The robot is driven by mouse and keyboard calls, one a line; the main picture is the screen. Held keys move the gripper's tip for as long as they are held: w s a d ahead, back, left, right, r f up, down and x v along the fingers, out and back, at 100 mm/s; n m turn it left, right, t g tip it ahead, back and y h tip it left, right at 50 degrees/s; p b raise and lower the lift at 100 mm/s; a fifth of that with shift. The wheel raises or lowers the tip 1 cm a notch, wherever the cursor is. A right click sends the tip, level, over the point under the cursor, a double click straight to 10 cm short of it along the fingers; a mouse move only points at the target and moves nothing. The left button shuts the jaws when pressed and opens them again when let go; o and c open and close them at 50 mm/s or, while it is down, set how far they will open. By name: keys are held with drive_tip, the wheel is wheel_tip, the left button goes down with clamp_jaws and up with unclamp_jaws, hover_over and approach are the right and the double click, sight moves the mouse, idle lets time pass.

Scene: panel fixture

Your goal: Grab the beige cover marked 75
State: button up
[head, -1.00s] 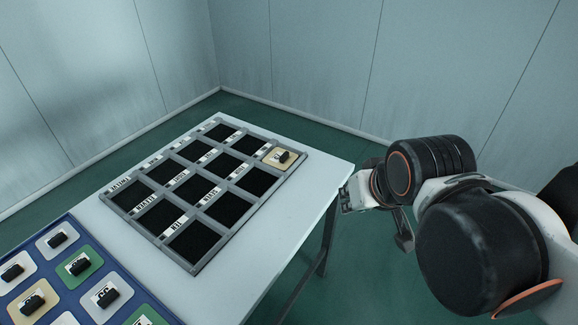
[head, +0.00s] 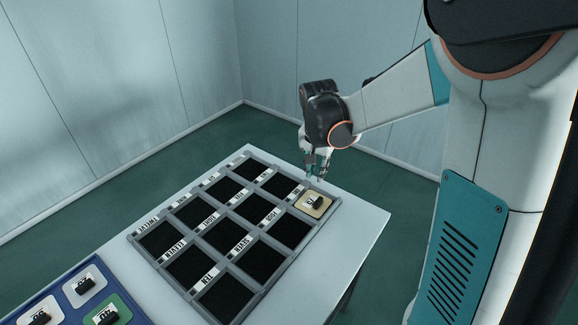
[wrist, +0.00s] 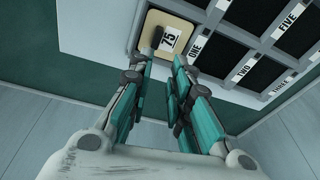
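The beige cover (head: 310,211) marked 75 sits in the corner compartment of the grey panel (head: 300,260) at its right side, in the head view. It has a black handle on top and a white label. In the wrist view the cover (wrist: 186,27) lies just ahead of the fingertips, with its 75 readable. My gripper (head: 318,168) points down above the far table edge, beyond the cover and apart from it. In the wrist view my gripper (wrist: 160,68) shows a gap between its teal-padded fingers and holds nothing.
The panel's other compartments are black and empty, with worded labels. A blue tray (head: 66,287) with several coloured covers stands at the lower left. The white table (head: 360,225) is bare to the panel's right. Walls stand behind.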

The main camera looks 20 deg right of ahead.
wheel_tip(320, 180, down, 2)
drive_tip(key=w+d, duration=0.1)
drive_tip(key=w, duration=0.1)
drive_tip(key=m+b, duration=0.1)
drive_tip(key=b, duration=0.1)
hover_over(318, 201)
drive_tip(key=shift+g, duration=0.4)
wheel_tip(318, 201, down, 9)
drive_tip(key=shift+a+f, duration=0.15)
drive_tip(key=shift+f+b, duration=1.4)
drive_tip(key=shift+f, duration=1.25)
clamp_jaws()
